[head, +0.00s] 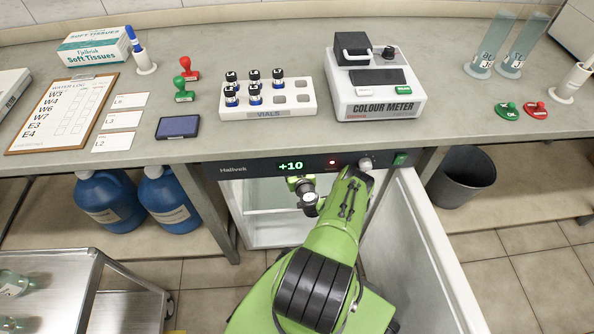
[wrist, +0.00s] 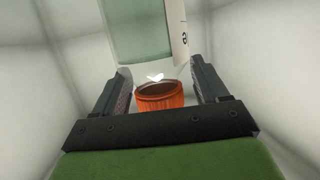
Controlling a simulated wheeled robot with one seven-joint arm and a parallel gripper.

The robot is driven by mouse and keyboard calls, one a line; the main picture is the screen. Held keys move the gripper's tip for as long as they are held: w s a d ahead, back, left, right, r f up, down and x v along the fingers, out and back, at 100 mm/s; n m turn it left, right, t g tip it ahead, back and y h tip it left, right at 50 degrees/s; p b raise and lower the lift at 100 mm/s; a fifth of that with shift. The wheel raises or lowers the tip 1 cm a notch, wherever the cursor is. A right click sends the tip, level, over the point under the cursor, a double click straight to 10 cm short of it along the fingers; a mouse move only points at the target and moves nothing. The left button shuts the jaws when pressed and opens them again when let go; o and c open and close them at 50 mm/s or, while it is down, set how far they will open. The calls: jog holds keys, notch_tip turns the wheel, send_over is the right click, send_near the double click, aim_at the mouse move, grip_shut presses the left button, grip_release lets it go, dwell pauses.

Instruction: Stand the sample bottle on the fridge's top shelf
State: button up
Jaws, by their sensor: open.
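In the wrist view my gripper (wrist: 160,88) is open, with one dark finger on each side of an orange cap-like piece (wrist: 160,96). Gaps show between that piece and both fingers. Beyond it are a pale green, glass-like body (wrist: 140,32) and a white strip with a dark mark (wrist: 178,35). These look like parts of the sample bottle, but how they join and whether it stands upright is unclear. In the head view the fridge (head: 233,169) is open under the bench, with a pale shelf (head: 262,212) inside. My arm reaches in there; the fingers and bottle are hidden.
The open fridge door (head: 425,250) stands close to the right of my arm. The bench top (head: 440,150) overhangs the fridge. Blue jugs (head: 105,198) stand at left, a metal cart (head: 60,275) at lower left and a grey bin (head: 466,178) at right. Pale walls close in around my gripper.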

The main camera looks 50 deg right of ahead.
jog(key=p+v, duration=0.4)
jog(key=v, duration=0.8)
jog(key=shift+a, duration=0.15)
